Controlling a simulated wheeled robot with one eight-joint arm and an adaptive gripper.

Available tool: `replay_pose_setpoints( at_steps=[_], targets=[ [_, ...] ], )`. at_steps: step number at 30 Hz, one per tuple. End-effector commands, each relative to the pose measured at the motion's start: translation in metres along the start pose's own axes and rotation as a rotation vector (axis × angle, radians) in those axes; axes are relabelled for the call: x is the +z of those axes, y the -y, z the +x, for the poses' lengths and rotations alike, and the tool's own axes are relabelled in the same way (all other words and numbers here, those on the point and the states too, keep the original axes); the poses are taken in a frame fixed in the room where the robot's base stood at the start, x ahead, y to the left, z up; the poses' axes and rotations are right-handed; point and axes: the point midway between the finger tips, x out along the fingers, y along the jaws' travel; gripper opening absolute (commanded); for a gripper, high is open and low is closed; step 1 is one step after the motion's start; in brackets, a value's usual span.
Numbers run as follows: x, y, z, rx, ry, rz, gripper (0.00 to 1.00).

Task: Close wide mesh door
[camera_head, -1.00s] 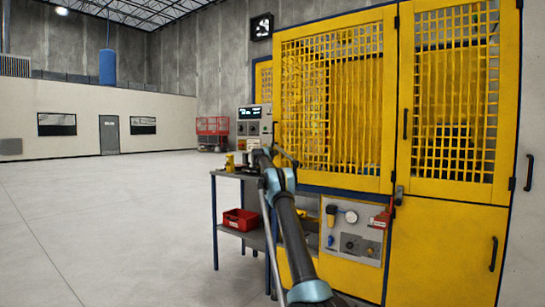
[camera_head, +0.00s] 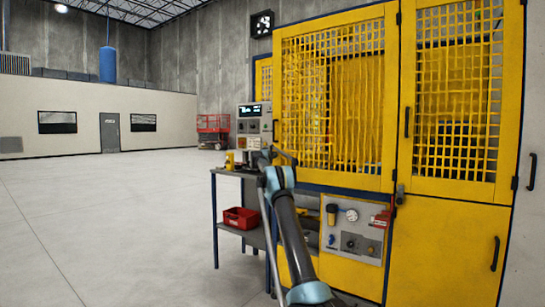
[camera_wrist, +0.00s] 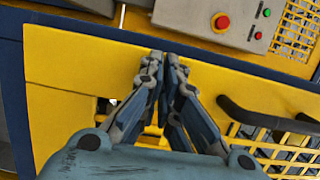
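The wide yellow mesh door (camera_head: 389,100) is on the machine's front, left of a narrower mesh door. It looks about flush with its frame; I cannot tell whether a small gap is left. My gripper is at the end of my arm, near the door's lower left corner in the head view, where its fingers are too small to make out. In the wrist view my gripper (camera_wrist: 164,58) has its fingertips together with nothing seen between them, over a yellow panel. A black bar handle (camera_wrist: 262,116) is right of the fingers, apart from them, beside yellow mesh.
A grey control box (camera_head: 254,122) stands at the door's left; its red button (camera_wrist: 221,22) shows in the wrist view. A table (camera_head: 214,225) with a red bin (camera_head: 241,218) is below it. The narrower mesh door (camera_head: 455,190) is at right. The floor at left is clear.

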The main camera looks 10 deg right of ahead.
Motion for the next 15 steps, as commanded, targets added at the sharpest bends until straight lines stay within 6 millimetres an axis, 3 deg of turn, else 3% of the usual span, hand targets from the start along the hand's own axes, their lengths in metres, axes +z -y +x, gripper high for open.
replay_pose_setpoints(
  at_steps=[3, 15],
  targets=[
    [0.005, 0.018, -0.026, -0.009, 0.006, 0.003, 0.00],
    [0.021, 0.026, -0.089, -0.014, 0.011, 0.007, 0.00]
  ],
)
